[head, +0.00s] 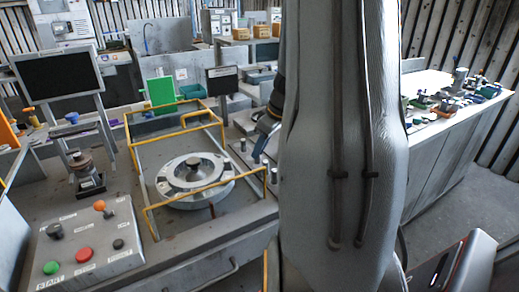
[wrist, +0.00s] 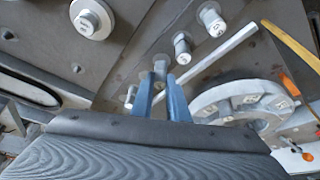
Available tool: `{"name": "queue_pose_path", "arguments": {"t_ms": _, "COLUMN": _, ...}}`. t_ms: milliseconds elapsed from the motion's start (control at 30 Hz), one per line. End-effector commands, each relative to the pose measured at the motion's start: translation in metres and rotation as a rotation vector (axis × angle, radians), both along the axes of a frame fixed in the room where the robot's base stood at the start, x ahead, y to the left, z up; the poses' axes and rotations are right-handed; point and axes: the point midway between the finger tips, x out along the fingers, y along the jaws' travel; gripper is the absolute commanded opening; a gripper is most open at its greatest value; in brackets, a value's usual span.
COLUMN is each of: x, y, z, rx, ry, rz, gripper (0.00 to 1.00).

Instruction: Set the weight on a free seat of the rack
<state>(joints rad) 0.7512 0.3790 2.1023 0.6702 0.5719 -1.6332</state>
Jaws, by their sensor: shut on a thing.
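My gripper (wrist: 160,84) shows its two blue fingers in the wrist view, closed around a small grey cylindrical weight (wrist: 160,66). Its lower part is hidden by the fingers. It lines up with other small grey cylinders: one (wrist: 182,46) and another (wrist: 211,19) up and to the right, and one (wrist: 130,95) down and to the left. I cannot tell whether the held weight touches the surface below, nor which spots are free seats of the rack. In the head view, my arm hides most of this area, and a blue finger (head: 259,148) shows beside it.
A round grey housing (head: 172,188) sits inside a yellow bar frame (head: 149,222); its ring (wrist: 207,108) is right of my fingers in the wrist view. A large disc with a knob (wrist: 94,20) lies upper left. A button panel (head: 90,240) stands front left.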

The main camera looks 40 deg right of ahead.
Motion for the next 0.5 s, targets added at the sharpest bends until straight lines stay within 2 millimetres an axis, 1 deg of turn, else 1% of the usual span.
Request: {"name": "queue_pose_path", "arguments": {"t_ms": 500, "x": 0.0004, "y": -0.0002, "z": -0.0082, "rx": -0.001, "ry": 0.0, "rz": 0.0, "gripper": 0.0}}
